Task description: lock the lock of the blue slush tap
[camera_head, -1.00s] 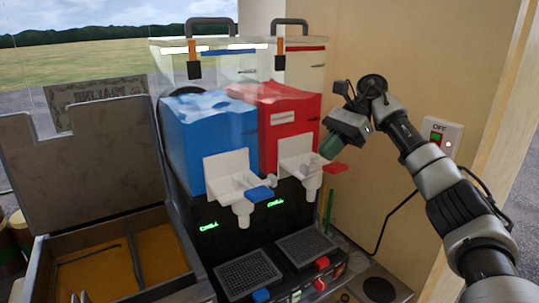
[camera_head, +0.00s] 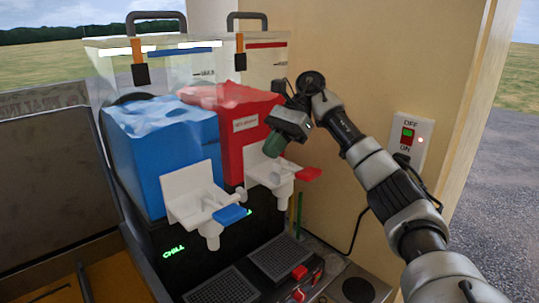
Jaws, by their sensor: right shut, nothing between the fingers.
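The blue slush tap (camera_head: 188,193) is a white spout with a blue lever (camera_head: 230,214), on the front of the blue slush tank (camera_head: 168,145). A small white knob (camera_head: 241,194) shows beside the lever; I cannot tell whether it is the tap's lock, or how that lock stands. My right gripper (camera_head: 276,144), with dark green fingers, is shut and empty. It is in front of the red tank, just above the red slush tap (camera_head: 270,170), to the right of and higher than the blue tap. My left gripper is not in view.
The red tap's lever (camera_head: 309,174) juts out below my right gripper. Black padlocks (camera_head: 141,75) hang on orange straps at the tank lids. Drip trays (camera_head: 222,288) lie below the taps. A wall switch (camera_head: 408,138) is at right. A grey open-lidded box stands at left.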

